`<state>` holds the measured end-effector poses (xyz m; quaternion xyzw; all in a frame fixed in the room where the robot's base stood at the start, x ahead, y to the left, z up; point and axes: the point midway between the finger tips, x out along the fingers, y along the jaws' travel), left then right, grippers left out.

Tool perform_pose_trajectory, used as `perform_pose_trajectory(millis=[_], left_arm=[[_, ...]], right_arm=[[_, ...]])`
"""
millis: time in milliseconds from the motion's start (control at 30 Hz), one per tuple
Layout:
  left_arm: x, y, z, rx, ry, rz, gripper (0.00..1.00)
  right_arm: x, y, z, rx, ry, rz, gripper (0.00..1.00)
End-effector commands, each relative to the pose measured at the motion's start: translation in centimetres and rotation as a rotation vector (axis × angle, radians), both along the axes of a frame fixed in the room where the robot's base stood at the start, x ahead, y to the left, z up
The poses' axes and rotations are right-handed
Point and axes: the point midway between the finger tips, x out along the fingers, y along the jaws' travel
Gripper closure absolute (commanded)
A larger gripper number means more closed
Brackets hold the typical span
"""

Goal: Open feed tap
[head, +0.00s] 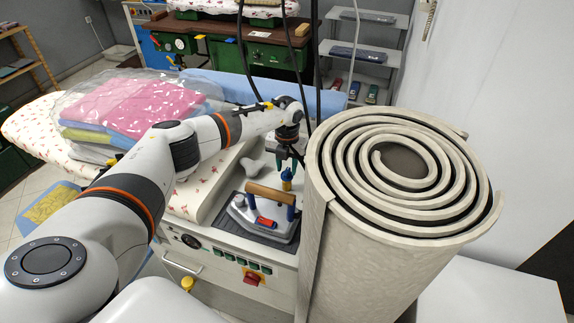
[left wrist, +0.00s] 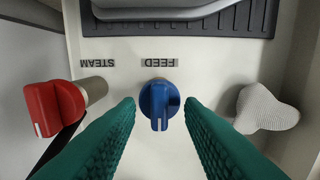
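The feed tap (left wrist: 159,101) is a blue knob under a label reading FEED, upside down in the left wrist view. Its grip, with a white mark at the tip, points down in that view. Nothing is held. My right gripper is not in view.
A red knob (left wrist: 54,108) labelled STEAM is beside the feed tap. A pale lobed piece (left wrist: 266,108) stands on the other side. An iron (head: 265,217) with a wooden handle rests nearby. A tall rolled sheet (head: 345,230) stands close at right. Bagged laundry (head: 135,105) lies left.

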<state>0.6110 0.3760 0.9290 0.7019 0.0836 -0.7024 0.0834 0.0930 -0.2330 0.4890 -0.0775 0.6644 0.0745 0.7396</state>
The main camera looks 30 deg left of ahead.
Motion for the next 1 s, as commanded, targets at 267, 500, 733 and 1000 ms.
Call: perform_pose_trajectory(millis=[267, 500, 733, 1000], left_arm=[[0.0, 0.0, -0.9, 0.0, -0.001, -0.002, 0.65], [0.0, 0.0, -0.8, 0.0, -0.001, -0.001, 0.83], [0.0, 0.0, -0.8, 0.0, -0.001, -0.001, 1.0], [0.0, 0.0, -0.9, 0.0, -0.001, -0.051, 1.0]], right_arm=[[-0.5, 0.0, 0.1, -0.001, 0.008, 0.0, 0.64], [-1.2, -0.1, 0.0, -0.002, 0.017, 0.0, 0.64], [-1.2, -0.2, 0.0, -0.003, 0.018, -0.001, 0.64], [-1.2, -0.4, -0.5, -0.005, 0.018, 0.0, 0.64]])
